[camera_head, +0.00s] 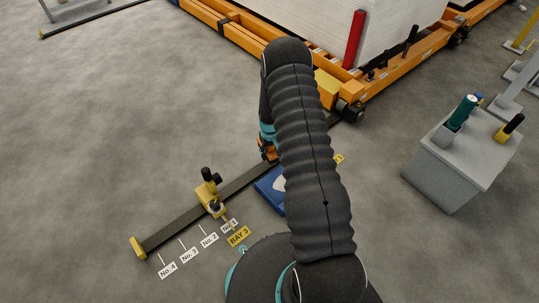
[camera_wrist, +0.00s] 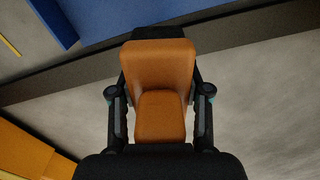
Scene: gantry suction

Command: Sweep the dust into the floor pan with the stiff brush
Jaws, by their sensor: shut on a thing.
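My gripper (camera_wrist: 160,90) is shut on an orange block-shaped thing, which I take to be the stiff brush (camera_wrist: 160,60). Its orange body shows between the two black fingers in the wrist view; bristles cannot be made out clearly. In the head view my gripper (camera_head: 268,147) is low by the dark floor rail, partly hidden by my arm. The blue floor pan (camera_head: 266,188) lies just this side of the rail, with a pale patch on it, its right part hidden by my arm. A blue part shows at top left in the wrist view (camera_wrist: 50,22). I cannot make out loose dust.
A dark rail (camera_head: 175,227) with yellow ends runs across the floor, with a yellow-and-black fitting (camera_head: 208,192) on it. Number labels lie in front. An orange gantry frame (camera_head: 405,62) stands behind; a grey cabinet (camera_head: 450,170) is at right. The left floor is clear.

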